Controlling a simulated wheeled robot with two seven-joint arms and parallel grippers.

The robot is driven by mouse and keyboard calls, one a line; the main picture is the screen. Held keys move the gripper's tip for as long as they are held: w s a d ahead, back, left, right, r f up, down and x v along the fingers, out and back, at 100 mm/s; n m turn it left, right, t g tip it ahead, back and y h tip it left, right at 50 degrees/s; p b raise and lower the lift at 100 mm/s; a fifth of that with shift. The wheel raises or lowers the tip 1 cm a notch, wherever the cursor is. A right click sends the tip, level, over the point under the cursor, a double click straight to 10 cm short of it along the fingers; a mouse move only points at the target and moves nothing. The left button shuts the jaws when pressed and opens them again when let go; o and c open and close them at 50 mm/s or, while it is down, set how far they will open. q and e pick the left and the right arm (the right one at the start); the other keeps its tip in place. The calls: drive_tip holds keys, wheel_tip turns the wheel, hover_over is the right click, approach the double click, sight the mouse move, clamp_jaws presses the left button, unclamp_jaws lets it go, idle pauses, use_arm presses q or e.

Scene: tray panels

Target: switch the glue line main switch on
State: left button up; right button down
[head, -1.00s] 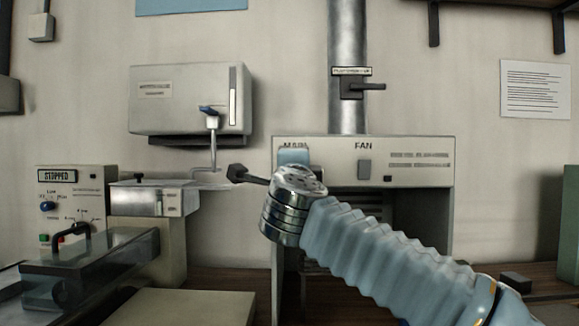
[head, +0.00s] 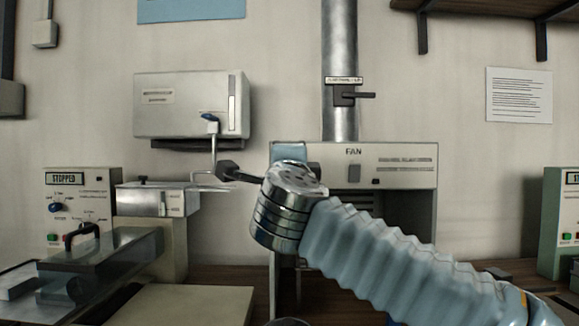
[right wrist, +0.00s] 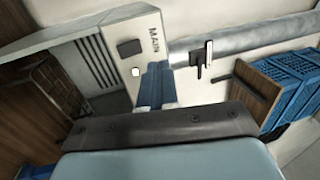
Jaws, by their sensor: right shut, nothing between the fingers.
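The panel marked MAIN and FAN is the front of a pale hood (head: 400,180). In the right wrist view the MAIN label is readable on the panel (right wrist: 146,22), with a dark rectangular switch (right wrist: 130,47) beside it and a small white lamp (right wrist: 136,71). I cannot tell which way the switch is set. My right gripper (right wrist: 157,68) is shut and empty, its blue fingertips close to the label and lamp; contact is unclear. In the head view the right gripper (head: 289,151) covers the MAIN end. My left gripper is not in view.
The FAN switch (head: 354,173) sits right of my wrist. A duct with a black handle (head: 345,96) rises above the hood. A panel reading STOPPED (head: 80,200) stands at left. A green control box (head: 561,225) stands at far right. Blue crates (right wrist: 285,88) show in the wrist view.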

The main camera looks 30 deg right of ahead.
drive_tip(key=shift+s+a+r, duration=0.25)
drive_tip(key=shift+s+a, duration=0.35)
drive_tip(key=shift+s, duration=0.35)
drive_tip(key=shift+s+a+r, duration=0.2)
drive_tip(key=shift+s+a, duration=0.4)
drive_tip(key=shift+s, duration=0.35)
